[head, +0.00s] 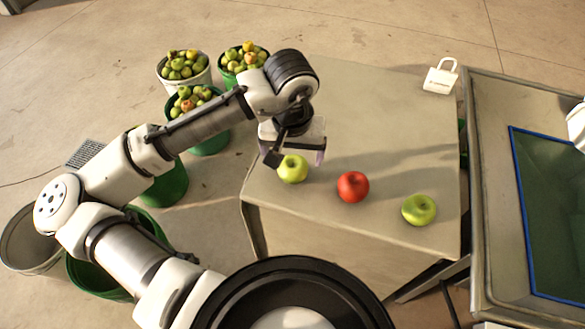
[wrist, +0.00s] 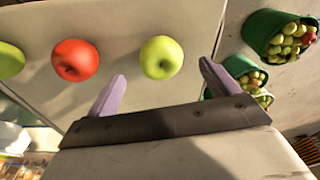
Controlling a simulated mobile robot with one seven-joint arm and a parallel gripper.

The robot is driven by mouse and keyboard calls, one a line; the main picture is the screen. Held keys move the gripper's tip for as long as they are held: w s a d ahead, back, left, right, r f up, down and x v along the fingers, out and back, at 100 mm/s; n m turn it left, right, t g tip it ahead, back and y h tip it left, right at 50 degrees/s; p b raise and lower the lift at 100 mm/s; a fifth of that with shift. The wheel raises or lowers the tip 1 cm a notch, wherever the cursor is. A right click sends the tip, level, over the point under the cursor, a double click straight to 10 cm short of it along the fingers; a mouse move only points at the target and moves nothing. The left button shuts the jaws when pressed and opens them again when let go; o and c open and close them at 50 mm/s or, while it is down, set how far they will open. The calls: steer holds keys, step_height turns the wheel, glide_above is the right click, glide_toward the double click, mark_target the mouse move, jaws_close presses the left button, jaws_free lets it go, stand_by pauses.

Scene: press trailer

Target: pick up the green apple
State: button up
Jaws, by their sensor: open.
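A green apple (head: 292,169) stands near the left front edge of the table (head: 380,105). In the wrist view this green apple (wrist: 161,57) lies ahead of my open fingers, between their lines. My gripper (head: 296,155) is open and empty, above and just behind this apple in the head view; its purple fingers (wrist: 158,85) show in the wrist view, apart from the apple. A second green apple (head: 419,210) stands at the right front of the table, and it shows at the left edge of the wrist view (wrist: 8,60).
A red apple (head: 353,187) stands between the two green apples, also in the wrist view (wrist: 76,60). A white padlock-shaped object (head: 440,77) is at the table's back right. Buckets of apples (head: 184,68) stand on the floor left. A metal trough (head: 500,105) is right.

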mark_target(292, 163)
steer(key=shift+w+f+p, duration=0.1)
steer(key=shift+w+f, duration=0.1)
steer(key=shift+f, duration=0.85)
steer(key=shift+w+f+p, duration=0.15)
steer(key=shift+w+f, duration=0.05)
steer(key=shift+f, duration=0.8)
steer(key=shift+w+f+p, duration=0.1)
steer(key=shift+w+f, duration=0.1)
steer(key=shift+f, duration=0.85)
steer(key=c, duration=1.2)
